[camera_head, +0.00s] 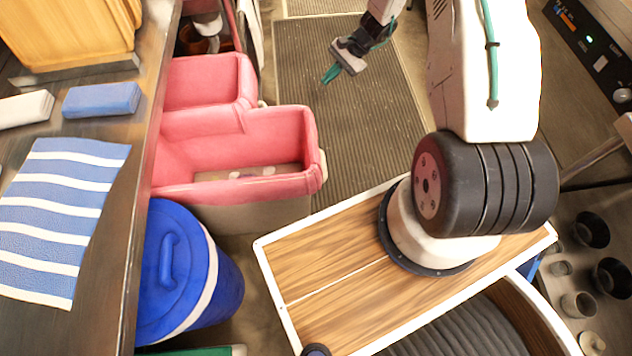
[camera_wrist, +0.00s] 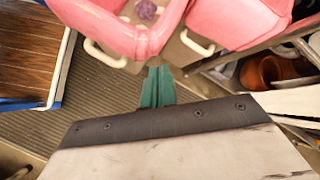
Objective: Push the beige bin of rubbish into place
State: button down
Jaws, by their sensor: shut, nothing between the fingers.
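The beige bin of rubbish (camera_head: 250,217) has a pink liner over its rim and stands on the floor beside the counter. Some rubbish (camera_head: 240,173) lies at its bottom. A second pink-lined bin (camera_head: 207,82) stands just behind it, pushed in closer to the counter. In the wrist view the rubbish bin (camera_wrist: 120,38) is at upper left with a white handle, and the second bin (camera_wrist: 238,22) is at upper right. My gripper (camera_head: 331,74), with teal fingers, is shut and empty over the floor mat, right of the bins and apart from them. Its fingers (camera_wrist: 158,85) also show in the wrist view.
A blue lidded barrel (camera_head: 190,270) stands in front of the rubbish bin, beside the metal counter (camera_head: 125,200). A striped cloth (camera_head: 65,215) lies on the counter. The ribbed grey mat (camera_head: 345,130) right of the bins is clear floor.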

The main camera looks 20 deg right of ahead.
jog(key=s+f+m+t, duration=0.1)
jog(key=s+f+m, duration=0.3)
jog(key=f, duration=0.9)
jog(key=s+f+m, duration=0.2)
jog(key=s+f, duration=0.5)
jog(key=f, duration=0.6)
jog(key=s+f+m+t, duration=0.1)
jog(key=s+f+m, duration=0.3)
jog(key=f, duration=0.9)
jog(key=w+a+f+n, duration=0.1)
jog(key=a+f, duration=0.6)
jog(key=a, duration=0.4)
jog(key=shift+w, duration=0.35)
